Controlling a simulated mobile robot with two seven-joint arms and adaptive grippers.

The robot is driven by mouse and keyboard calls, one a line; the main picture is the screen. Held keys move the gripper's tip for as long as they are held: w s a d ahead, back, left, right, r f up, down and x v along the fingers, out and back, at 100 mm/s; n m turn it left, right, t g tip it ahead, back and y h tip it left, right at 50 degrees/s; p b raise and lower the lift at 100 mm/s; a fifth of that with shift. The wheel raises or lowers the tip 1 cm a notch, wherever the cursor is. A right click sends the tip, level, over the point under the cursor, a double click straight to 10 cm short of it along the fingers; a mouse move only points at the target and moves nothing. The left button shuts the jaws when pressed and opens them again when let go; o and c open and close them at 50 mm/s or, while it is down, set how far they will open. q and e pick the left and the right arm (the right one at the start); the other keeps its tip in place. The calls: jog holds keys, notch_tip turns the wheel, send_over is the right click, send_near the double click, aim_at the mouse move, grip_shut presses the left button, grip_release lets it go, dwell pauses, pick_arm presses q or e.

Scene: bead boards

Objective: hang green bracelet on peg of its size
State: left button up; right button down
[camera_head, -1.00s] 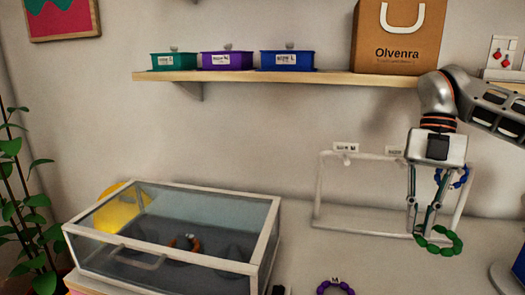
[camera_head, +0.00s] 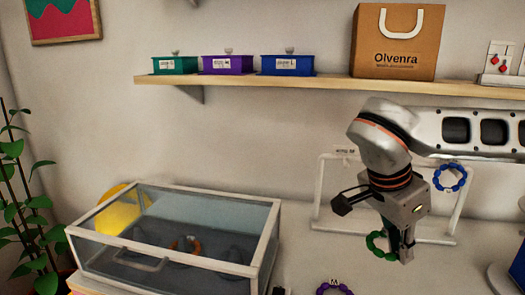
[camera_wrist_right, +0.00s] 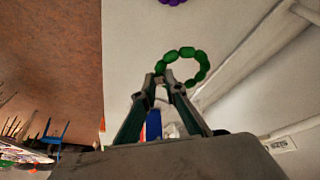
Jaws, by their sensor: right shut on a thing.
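The green bracelet (camera_head: 371,243) is a ring of beads, gripped in my right gripper (camera_head: 392,247) in front of the lower part of the white rack. In the right wrist view the green bracelet (camera_wrist_right: 187,52) shows at the tips of the fingers (camera_wrist_right: 160,78), which are closed on its near edge. The white rack (camera_head: 320,192) carries a small label (camera_head: 345,151) on its top bar, seemingly size M. My arm hides much of the rack's middle, including any peg there. A blue bracelet (camera_head: 449,191) hangs at the rack's right. My left gripper is not in view.
A purple bracelet (camera_head: 321,289) lies at the bottom edge, cut off. A glass-topped case (camera_head: 268,240) stands to the left. A shelf (camera_head: 235,82) above holds green, purple and blue boxes and a brown bag (camera_head: 385,60). The table right of the case is mostly clear.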

jog(key=n, duration=0.2)
jog(key=n+t, duration=0.1)
jog(key=n, duration=0.1)
jog(key=s+n+t+y, duration=0.1)
jog(key=shift+a+f+n, duration=0.25)
jog(key=shift+f+n, duration=0.05)
jog(key=shift+n, duration=0.1)
jog(key=n, duration=0.1)
jog(key=n+y, duration=0.1)
jog(key=n, duration=0.1)
jog(key=n+t+y, duration=0.1)
jog(key=n, duration=0.1)
jog(key=shift+s+a+f, duration=0.3)
jog(key=shift+a, duration=0.05)
